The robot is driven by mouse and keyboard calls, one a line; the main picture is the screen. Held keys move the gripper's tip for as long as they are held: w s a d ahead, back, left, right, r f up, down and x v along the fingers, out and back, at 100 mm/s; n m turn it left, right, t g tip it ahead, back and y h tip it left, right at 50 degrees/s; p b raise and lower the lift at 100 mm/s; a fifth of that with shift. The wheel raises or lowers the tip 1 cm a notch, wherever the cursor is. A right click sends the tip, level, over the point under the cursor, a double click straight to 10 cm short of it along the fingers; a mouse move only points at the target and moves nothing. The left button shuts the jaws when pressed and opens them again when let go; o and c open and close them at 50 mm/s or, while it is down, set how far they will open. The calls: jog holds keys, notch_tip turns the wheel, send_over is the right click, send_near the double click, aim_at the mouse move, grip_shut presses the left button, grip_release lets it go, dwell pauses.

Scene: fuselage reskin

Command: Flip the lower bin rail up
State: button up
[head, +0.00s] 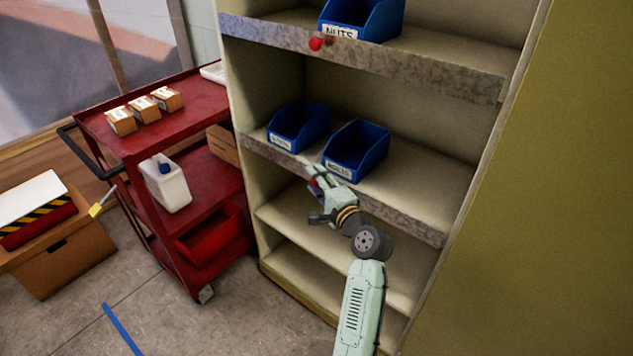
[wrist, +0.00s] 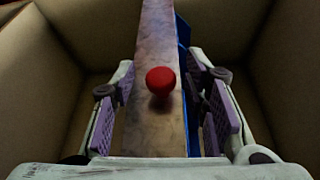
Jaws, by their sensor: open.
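The lower bin rail (head: 400,212) is a grey, scuffed metal strip along the front edge of the middle shelf. In the wrist view the rail (wrist: 155,50) runs away from me between my fingers, with a red knob (wrist: 160,82) on its face. My gripper (head: 316,194) is at the rail's left part in the head view and mostly hides that knob. In the wrist view my gripper (wrist: 163,110) is open, with one purple-padded finger on each side of the rail and knob. I cannot tell whether either pad touches the rail.
Two blue bins, one (head: 298,124) left and one (head: 357,150) right, sit behind the lower rail. An upper rail (head: 400,62) with a red knob (head: 316,44) fronts another blue bin (head: 362,18). A red cart (head: 150,150) stands left of the cabinet.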

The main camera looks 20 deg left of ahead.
jog(key=v, duration=1.1)
jog(key=shift+s+d, duration=0.25)
jog(key=shift+d, duration=0.1)
jog(key=shift+a, duration=0.1)
